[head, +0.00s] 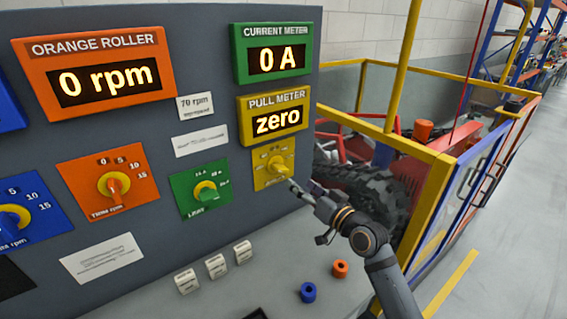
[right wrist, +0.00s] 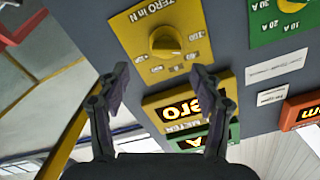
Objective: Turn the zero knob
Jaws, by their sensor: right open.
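The zero knob (head: 277,166) is a yellow knob on a yellow plate, low on the right side of the grey panel, under the pull meter (head: 273,120), which reads "zero". In the right wrist view the knob (right wrist: 165,40) shows from close up, with "ZERO in N" and a scale printed around it. My right gripper (head: 300,188) is just below and right of the yellow plate. In the right wrist view its two fingers (right wrist: 158,76) are apart and empty, and the knob is beyond the tips, with no contact visible. My left gripper is not in view.
A green knob plate (head: 201,187) and an orange one (head: 108,184) are left of the yellow plate. A yellow-framed enclosure (head: 438,185) with a large black tyre (head: 375,195) stands to the right.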

